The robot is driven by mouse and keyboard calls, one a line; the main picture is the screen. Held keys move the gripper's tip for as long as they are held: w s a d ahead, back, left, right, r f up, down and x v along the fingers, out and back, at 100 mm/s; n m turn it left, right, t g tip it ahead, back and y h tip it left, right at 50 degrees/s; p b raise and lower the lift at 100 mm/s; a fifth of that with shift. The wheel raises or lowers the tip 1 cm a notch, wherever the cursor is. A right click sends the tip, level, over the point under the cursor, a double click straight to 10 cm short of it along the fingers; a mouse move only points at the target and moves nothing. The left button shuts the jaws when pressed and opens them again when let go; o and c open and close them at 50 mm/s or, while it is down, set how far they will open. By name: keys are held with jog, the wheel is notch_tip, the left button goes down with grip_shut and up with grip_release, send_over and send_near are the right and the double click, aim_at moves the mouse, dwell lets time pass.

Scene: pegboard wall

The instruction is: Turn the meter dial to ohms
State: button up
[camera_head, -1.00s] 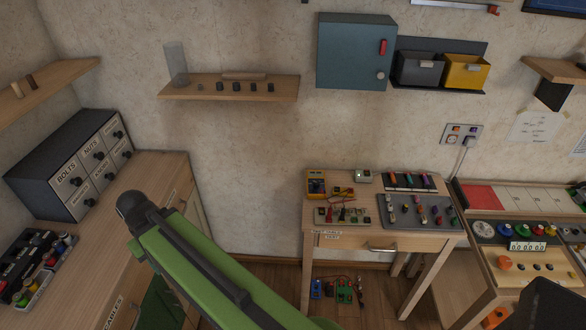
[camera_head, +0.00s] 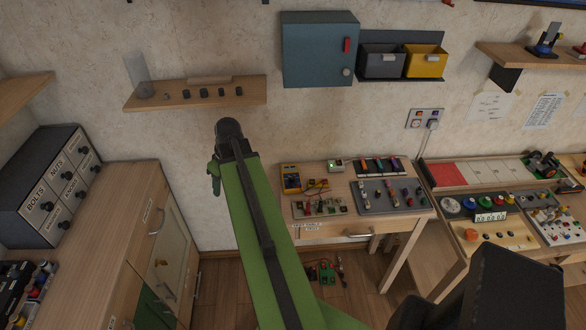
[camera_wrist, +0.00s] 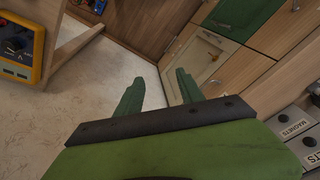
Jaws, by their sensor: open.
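The yellow meter (camera_head: 291,179) lies at the back left of the small test table in the head view. It also shows at the upper left of the wrist view (camera_wrist: 17,62), cut off by the edge, with a dark dial (camera_wrist: 14,46) on its face. The dial's setting is too small to read. My gripper (camera_wrist: 159,87) is open and empty, its two green fingers apart and well away from the meter. In the head view my green arm stands left of the test table and mostly hides the gripper.
The test table (camera_head: 320,228) also holds a grey tray (camera_head: 412,200) and small parts. A drawer cabinet (camera_head: 125,225) stands at the left, with a wall shelf (camera_head: 250,92) above the gap between. A second bench (camera_head: 445,257) stands at the right.

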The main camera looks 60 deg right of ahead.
jog(key=s+d+r+t+p, duration=0.1)
jog(key=s+d+r, duration=0.1)
jog(key=s+d, duration=0.4)
jog(key=s+d+r+p, duration=0.1)
jog(key=s+d+r, duration=0.15)
jog(key=d, duration=0.65)
jog(key=t+h+p, duration=0.1)
jog(key=h+p, duration=0.1)
send_near(293, 177)
jog(key=shift+m, duration=0.4)
jog(key=b+x, duration=0.8)
jog(key=b, duration=0.8)
jog(key=shift+f+b, duration=0.1)
jog(key=shift+b, duration=0.3)
jog(key=shift+a, duration=0.1)
grip_shut()
